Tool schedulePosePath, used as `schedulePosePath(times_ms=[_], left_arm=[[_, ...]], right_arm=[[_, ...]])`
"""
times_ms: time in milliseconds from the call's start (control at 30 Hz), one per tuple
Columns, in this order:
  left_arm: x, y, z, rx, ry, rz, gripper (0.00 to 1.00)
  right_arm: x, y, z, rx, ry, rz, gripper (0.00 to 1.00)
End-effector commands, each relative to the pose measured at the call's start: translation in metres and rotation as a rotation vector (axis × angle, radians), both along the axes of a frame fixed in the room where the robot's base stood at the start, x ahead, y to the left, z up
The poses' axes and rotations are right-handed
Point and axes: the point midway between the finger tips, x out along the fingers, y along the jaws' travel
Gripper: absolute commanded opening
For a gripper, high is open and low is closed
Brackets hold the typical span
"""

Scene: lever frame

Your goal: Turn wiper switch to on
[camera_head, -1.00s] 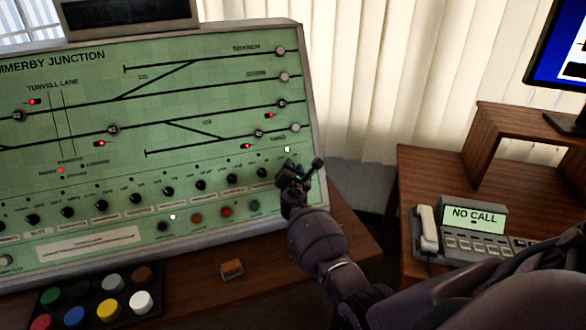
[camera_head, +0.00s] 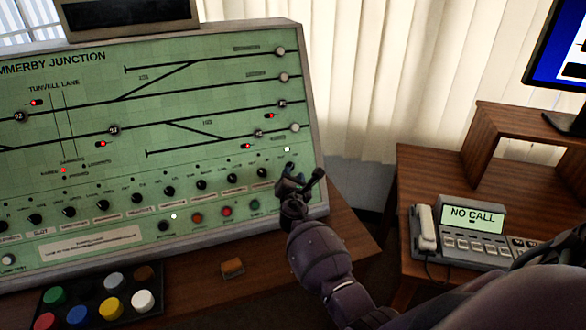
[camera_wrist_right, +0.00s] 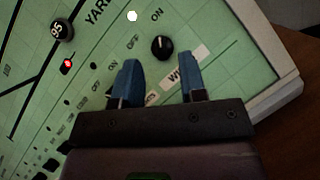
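The wiper switch (camera_wrist_right: 162,47) is a round black knob on the green panel. It shows in the right wrist view with OFF printed to its left, ON above it and a partly covered label starting "WI" (camera_wrist_right: 187,66) below. A thin pale mark on the knob points roughly upward, nearer OFF than ON as far as I can tell. My right gripper (camera_wrist_right: 162,76) is open, its two blue fingers apart, with the knob just beyond the gap and not gripped. In the head view my right gripper (camera_head: 304,182) covers the panel's lower right corner. My left gripper is out of view.
The sloped signal panel (camera_head: 215,95) carries a row of similar knobs (camera_head: 232,178) left of my gripper, with push buttons below. A tray of coloured buttons (camera_head: 95,300) and a small orange-brown block (camera_head: 232,268) lie in front. A telephone (camera_head: 460,235) stands on the right desk.

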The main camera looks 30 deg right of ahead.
Motion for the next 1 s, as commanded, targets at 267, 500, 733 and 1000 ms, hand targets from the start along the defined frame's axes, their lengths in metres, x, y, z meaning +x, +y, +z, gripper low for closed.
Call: schedulePosePath(times_ms=[267,500,733,1000], left_arm=[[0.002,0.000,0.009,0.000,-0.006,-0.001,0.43],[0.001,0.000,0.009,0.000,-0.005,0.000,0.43],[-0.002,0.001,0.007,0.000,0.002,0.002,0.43],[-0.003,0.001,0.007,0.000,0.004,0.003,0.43]], right_arm=[[-0.039,0.025,0.000,0.001,0.000,-0.001,0.38],[-0.052,0.034,0.000,0.001,-0.001,-0.001,0.38],[-0.053,0.034,0.000,0.001,-0.001,-0.001,0.38],[-0.053,0.034,0.000,0.001,-0.001,-0.001,0.38]])
